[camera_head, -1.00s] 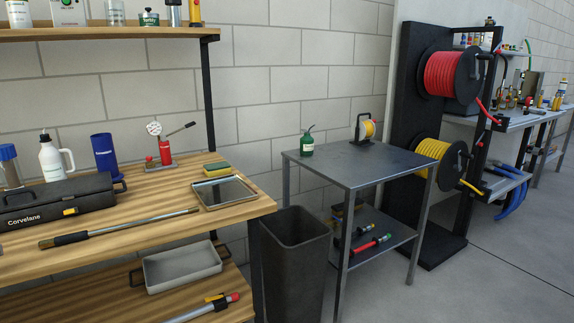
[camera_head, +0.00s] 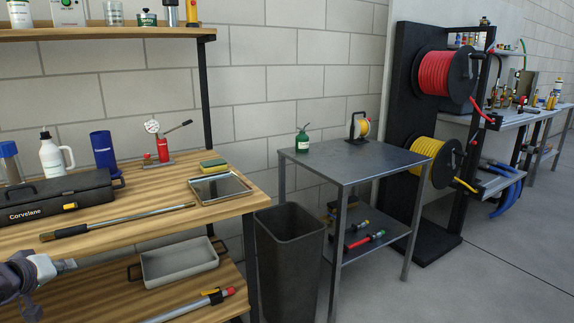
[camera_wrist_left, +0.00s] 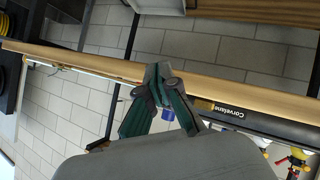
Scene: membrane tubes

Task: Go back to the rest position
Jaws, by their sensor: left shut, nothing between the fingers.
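My left gripper (camera_head: 70,265) comes in at the lower left of the head view, in front of the workbench (camera_head: 130,222) and just below its top edge. In the left wrist view its dark green fingers (camera_wrist_left: 160,72) meet at the tips, shut with nothing between them. The wrist view is tilted and shows the bench edge and the black Corvelane toolbox (camera_wrist_left: 240,113) beyond the fingers. My right gripper is not in view.
A black toolbox (camera_head: 60,197), a long rod (camera_head: 120,220) and a metal tray (camera_head: 220,187) lie on the bench top. A grey bin (camera_head: 178,262) sits on the lower shelf. A black waste bin (camera_head: 290,250) and metal table (camera_head: 350,160) stand to the right. Floor at right is clear.

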